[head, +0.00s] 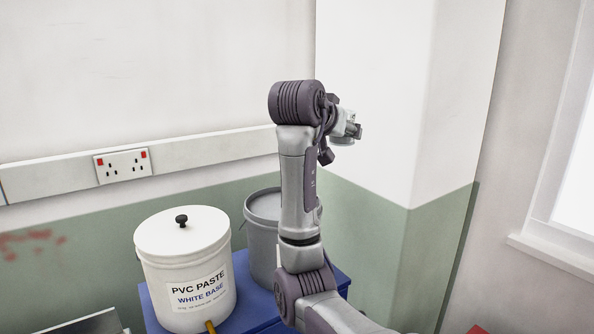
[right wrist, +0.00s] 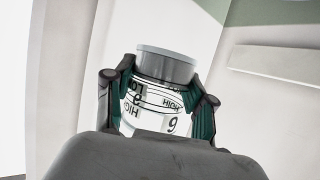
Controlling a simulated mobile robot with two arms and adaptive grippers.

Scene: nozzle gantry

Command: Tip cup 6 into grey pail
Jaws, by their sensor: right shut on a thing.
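Cup 6 (right wrist: 150,108), white with a grey round end and printed "6" and "HIGH", sits between the fingers of my right gripper (right wrist: 158,90), which is shut on it. In the right wrist view the green lower wall is at the top, so the cup's grey end seems to point downward. In the head view my right gripper (head: 350,130) is small and high, above and right of the grey pail (head: 262,252) in the picture. The pail stands open on a blue surface, partly behind my arm; its inside is mostly hidden. My left gripper is not in view.
A white lidded tub marked PVC PASTE WHITE BASE (head: 185,262) stands left of the pail on the blue surface (head: 255,300). A wall corner (head: 385,180) is behind my right arm. A socket strip (head: 200,148) runs along the wall. A window (head: 570,190) is at the right.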

